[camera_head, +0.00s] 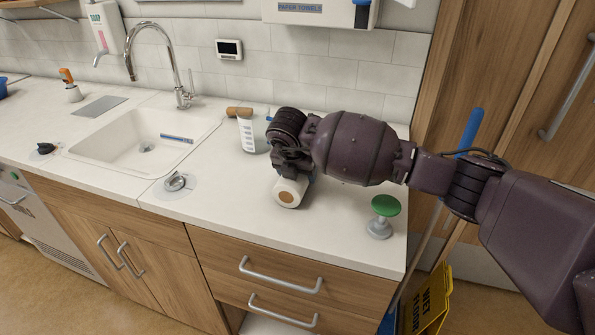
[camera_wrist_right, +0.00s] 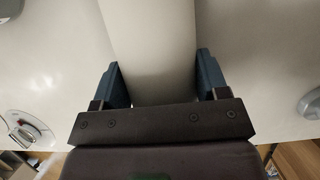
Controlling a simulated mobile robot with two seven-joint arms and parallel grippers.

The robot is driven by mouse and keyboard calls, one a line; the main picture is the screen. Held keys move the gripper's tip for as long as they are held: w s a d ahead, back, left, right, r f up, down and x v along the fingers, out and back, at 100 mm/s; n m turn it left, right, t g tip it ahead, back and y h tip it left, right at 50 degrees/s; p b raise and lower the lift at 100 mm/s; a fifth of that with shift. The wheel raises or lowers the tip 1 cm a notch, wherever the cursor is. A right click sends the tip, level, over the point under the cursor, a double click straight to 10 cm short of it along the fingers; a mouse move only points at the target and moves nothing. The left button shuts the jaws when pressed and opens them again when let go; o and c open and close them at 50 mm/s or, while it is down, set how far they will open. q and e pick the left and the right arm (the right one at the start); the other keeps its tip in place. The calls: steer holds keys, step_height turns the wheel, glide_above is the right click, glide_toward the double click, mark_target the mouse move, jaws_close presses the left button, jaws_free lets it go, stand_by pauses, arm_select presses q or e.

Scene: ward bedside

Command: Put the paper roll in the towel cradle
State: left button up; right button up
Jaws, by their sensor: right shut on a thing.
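The paper roll (camera_head: 287,194) is white with a brown core end facing the camera. It lies on its side at the counter, and I cannot tell if it touches the top. My right gripper (camera_head: 294,178) is shut on it from above, hiding part of it. In the right wrist view the roll (camera_wrist_right: 150,45) runs between the two blue fingers of the gripper (camera_wrist_right: 161,82). A white wall unit (camera_head: 319,13) marked PAPER TOWELS, likely the towel cradle, is cut off by the top edge. My left gripper is not in view.
A green-topped knob (camera_head: 384,207) is to the right. A blue-handled pole (camera_head: 470,130) leans by the cabinet.

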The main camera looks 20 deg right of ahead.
steer(key=shift+r, duration=0.1)
steer(key=o, duration=1.1)
